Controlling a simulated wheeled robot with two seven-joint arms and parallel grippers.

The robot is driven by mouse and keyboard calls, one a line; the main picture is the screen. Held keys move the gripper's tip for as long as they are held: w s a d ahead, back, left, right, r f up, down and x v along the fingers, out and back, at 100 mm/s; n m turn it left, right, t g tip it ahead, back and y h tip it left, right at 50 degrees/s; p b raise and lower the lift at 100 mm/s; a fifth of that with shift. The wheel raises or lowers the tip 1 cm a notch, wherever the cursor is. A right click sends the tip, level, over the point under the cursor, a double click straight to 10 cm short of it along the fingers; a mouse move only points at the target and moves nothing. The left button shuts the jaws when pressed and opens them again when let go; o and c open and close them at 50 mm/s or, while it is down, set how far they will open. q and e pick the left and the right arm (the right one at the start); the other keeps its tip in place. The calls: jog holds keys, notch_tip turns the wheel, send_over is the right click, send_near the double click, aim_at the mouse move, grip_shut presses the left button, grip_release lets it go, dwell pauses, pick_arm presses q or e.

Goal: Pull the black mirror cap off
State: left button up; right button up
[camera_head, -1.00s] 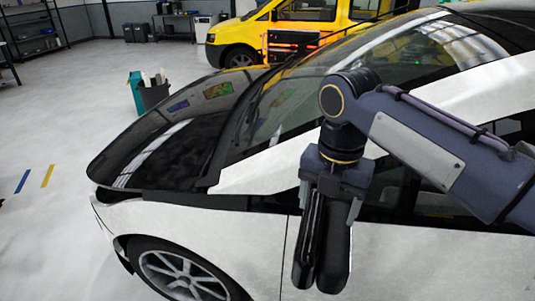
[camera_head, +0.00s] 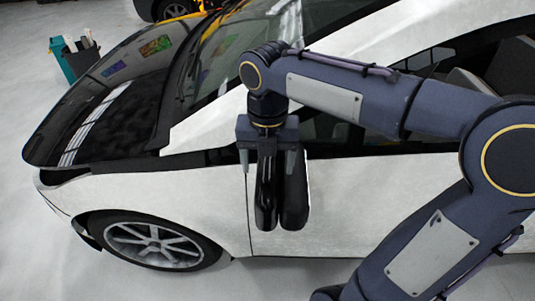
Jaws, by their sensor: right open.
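The glossy black side mirror (camera_head: 293,205) sticks out from the white car's door toward me. It shows as two long rounded black parts side by side; the left one, on the hood side, looks like the black mirror cap (camera_head: 265,203). My right gripper (camera_head: 272,168) comes down over the mirror's inner part, with its grey fingers apart, one on each side. Whether the fingers touch the mirror I cannot tell. The gripper's body hides the mirror's root. My left gripper is not in view.
The white car (camera_head: 350,195) with a black hood (camera_head: 110,105) fills the middle. Its front wheel (camera_head: 152,243) is at the lower left. A teal and dark bin (camera_head: 72,58) stands beyond the hood. The floor at left and in front is clear.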

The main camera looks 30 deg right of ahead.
jog(key=shift+c, duration=0.4)
jog(key=c, duration=1.1)
jog(key=shift+w+a+p, duration=0.3)
jog(key=shift+a, duration=0.3)
jog(key=shift+w+a+p, duration=0.45)
jog(key=shift+w+a, duration=0.15)
jog(key=shift+a, duration=0.4)
jog(key=shift+w+a+p, duration=0.4)
jog(key=shift+w+a, duration=0.25)
jog(key=shift+a, duration=0.3)
jog(key=shift+w+a+p, duration=0.45)
jog(key=shift+w+a, duration=0.15)
jog(key=shift+a, duration=0.4)
